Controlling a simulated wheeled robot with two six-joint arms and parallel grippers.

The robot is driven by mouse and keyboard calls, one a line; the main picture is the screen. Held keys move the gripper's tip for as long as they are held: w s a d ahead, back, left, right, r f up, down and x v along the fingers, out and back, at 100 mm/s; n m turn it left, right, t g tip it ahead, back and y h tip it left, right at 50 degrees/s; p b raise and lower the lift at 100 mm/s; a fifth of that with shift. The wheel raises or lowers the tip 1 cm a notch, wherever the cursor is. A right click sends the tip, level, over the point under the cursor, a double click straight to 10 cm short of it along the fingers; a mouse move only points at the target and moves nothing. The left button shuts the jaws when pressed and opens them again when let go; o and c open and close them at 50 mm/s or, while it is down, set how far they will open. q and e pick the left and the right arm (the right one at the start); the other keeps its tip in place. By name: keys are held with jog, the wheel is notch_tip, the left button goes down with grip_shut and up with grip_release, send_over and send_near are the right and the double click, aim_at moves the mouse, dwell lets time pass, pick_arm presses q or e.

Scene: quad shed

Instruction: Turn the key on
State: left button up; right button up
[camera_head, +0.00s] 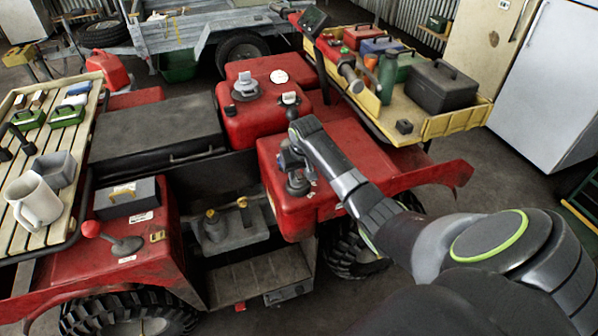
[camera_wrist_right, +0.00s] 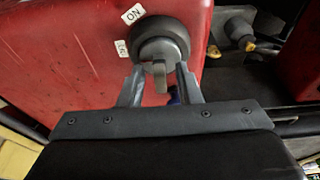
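The ignition switch is a round dark grey housing (camera_wrist_right: 160,42) on a red panel, with a flat grey-brown key (camera_wrist_right: 160,76) standing out of it. A white ON label (camera_wrist_right: 133,14) and a second, partly hidden label (camera_wrist_right: 122,49) sit beside the housing. In the head view the switch (camera_head: 298,184) is on the red body, partly covered by my right gripper (camera_head: 289,160). In the right wrist view my right gripper (camera_wrist_right: 160,82) is open, one finger on each side of the key, with gaps visible between. My left gripper is not in view.
A red lever knob (camera_head: 91,229) and a beige mug (camera_head: 34,200) on a slatted rack (camera_head: 88,120) are at the left. Two yellow-topped levers (camera_head: 243,203) stand in the footwell. A yellow tray (camera_head: 445,124) with boxes is at the upper right.

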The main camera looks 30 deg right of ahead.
jog(key=shift+c, duration=0.4)
grip_shut()
jog(key=shift+r+p, duration=0.15)
jog(key=shift+p, duration=0.3)
jog(key=shift+m+h+p, duration=0.3)
jog(key=shift+m+p, duration=0.55)
jog(key=shift+m, duration=0.15)
jog(key=shift+m+p, duration=0.8)
jog(key=shift+m, duration=0.2)
jog(key=shift+m+g+h, duration=0.3)
jog(key=shift+m, duration=0.1)
